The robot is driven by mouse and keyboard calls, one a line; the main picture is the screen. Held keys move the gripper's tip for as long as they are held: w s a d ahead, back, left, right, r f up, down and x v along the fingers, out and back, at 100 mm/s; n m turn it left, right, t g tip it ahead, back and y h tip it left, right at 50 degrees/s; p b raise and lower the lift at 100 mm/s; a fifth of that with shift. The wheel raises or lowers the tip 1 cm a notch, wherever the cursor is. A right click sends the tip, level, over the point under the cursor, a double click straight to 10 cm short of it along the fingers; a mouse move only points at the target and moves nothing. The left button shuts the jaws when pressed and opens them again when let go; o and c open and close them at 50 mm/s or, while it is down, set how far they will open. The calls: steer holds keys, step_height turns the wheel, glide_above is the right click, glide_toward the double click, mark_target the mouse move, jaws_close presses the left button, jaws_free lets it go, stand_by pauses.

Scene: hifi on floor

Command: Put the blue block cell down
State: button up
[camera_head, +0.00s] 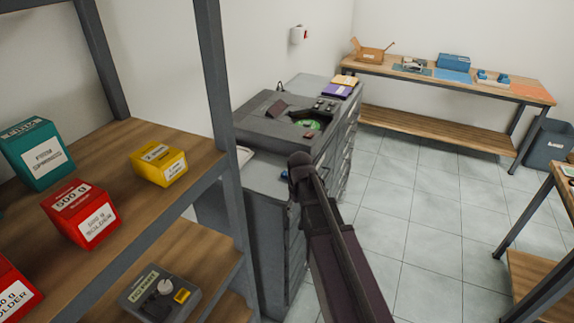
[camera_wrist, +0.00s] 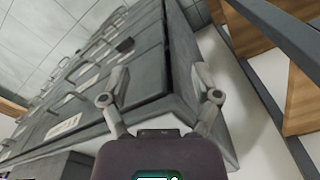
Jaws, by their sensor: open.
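My gripper (camera_wrist: 161,82) is open in the wrist view, its two grey fingers wide apart with nothing seen between them. Beyond them is the grey drawer cabinet (camera_wrist: 150,50), seen tilted. In the head view my arm reaches over this cabinet (camera_head: 262,215) and hides my gripper. A small blue patch (camera_head: 286,188) shows beside the arm at the cabinet; it is too small to tell whether it is the blue block cell. Small blue blocks (camera_head: 503,79) also stand on the far bench (camera_head: 430,77). No block shows clearly in the wrist view.
A grey bin (camera_head: 548,143) stands at the right. The tiled floor (camera_head: 410,210) between is clear.

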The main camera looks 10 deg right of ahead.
steer(key=w+r+n+p, duration=0.6)
steer(key=w+r+p, duration=0.8)
steer(key=w+r, duration=0.2)
steer(key=shift+w+d+p, duration=0.3)
steer(key=shift+w+p, duration=0.05)
steer(key=shift+p, duration=0.05)
step_height(320, 180, down, 8)
steer(key=b, duration=0.8)
steer(key=shift+f+b, duration=0.25)
steer(key=shift+b, duration=0.1)
steer(key=shift+a, duration=0.1)
steer(key=f+b, duration=0.3)
steer(key=shift+a+f, duration=0.2)
steer(key=shift+a, duration=0.1)
steer(key=shift+f+b, duration=0.9)
steer(key=shift+b, duration=0.2)
